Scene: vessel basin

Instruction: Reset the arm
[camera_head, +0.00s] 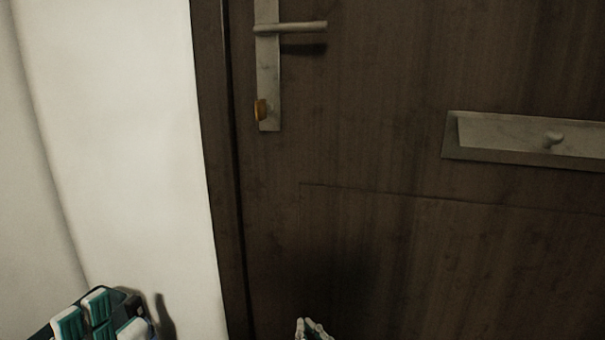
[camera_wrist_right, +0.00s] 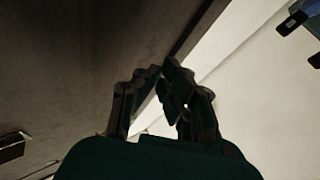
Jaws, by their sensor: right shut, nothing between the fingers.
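My right gripper (camera_wrist_right: 161,72) is shut and empty in the right wrist view. Its two dark jointed fingers lean together at the tips above the dark green palm. In the head view only the tips of my right gripper (camera_head: 312,330) show at the bottom edge, in front of the door.
A dark brown wooden door (camera_head: 400,250) fills most of the head view. A white wall (camera_head: 120,150) stands at left.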

